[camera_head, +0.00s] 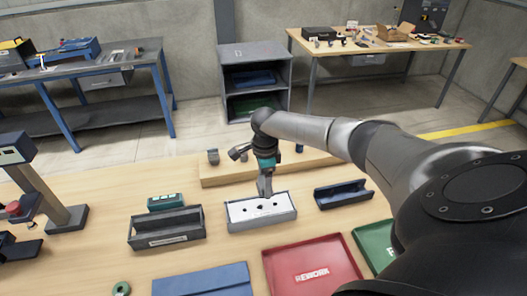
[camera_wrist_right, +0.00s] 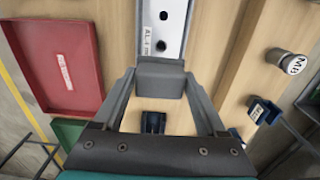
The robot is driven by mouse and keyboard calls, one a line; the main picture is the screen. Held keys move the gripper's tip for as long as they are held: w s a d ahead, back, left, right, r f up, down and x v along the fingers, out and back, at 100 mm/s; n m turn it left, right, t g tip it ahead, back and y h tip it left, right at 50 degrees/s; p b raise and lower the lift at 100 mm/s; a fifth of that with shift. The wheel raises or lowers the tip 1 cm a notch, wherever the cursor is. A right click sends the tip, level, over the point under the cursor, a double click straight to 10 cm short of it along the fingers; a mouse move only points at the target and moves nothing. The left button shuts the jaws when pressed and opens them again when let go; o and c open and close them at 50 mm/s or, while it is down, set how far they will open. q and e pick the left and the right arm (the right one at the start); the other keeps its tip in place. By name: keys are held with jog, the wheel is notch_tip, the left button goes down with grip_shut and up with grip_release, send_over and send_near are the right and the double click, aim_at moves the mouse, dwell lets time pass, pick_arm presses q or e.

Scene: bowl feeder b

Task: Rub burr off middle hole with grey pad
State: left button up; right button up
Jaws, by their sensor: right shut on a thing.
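A white plate (camera_head: 243,209) with several dark holes lies in a grey open-topped holder (camera_head: 262,224) at the middle of the bench. Its holes and a printed label also show at the top of the wrist view (camera_wrist_right: 165,28). My right gripper (camera_head: 265,190) points down over the plate near the middle hole. It is shut on a grey pad (camera_wrist_right: 160,78), which sits between its fingertips in the wrist view. The gripper and pad partly cover the middle hole, so I cannot tell whether the pad touches the plate or whether a burr is there. My left gripper is not in view.
A dark grey tray (camera_head: 166,238) stands left of the holder, and a dark blue tray (camera_head: 343,195) right. A red REWORK tray (camera_head: 312,284), a green tray (camera_head: 374,250) and a blue sheet-like item (camera_head: 203,281) lie in front. A raised wooden ledge (camera_head: 225,178) runs behind.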

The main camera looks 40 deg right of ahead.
notch_tip(320, 180, up, 4)
jog(key=p, duration=0.5)
jog(key=shift+r, duration=1)
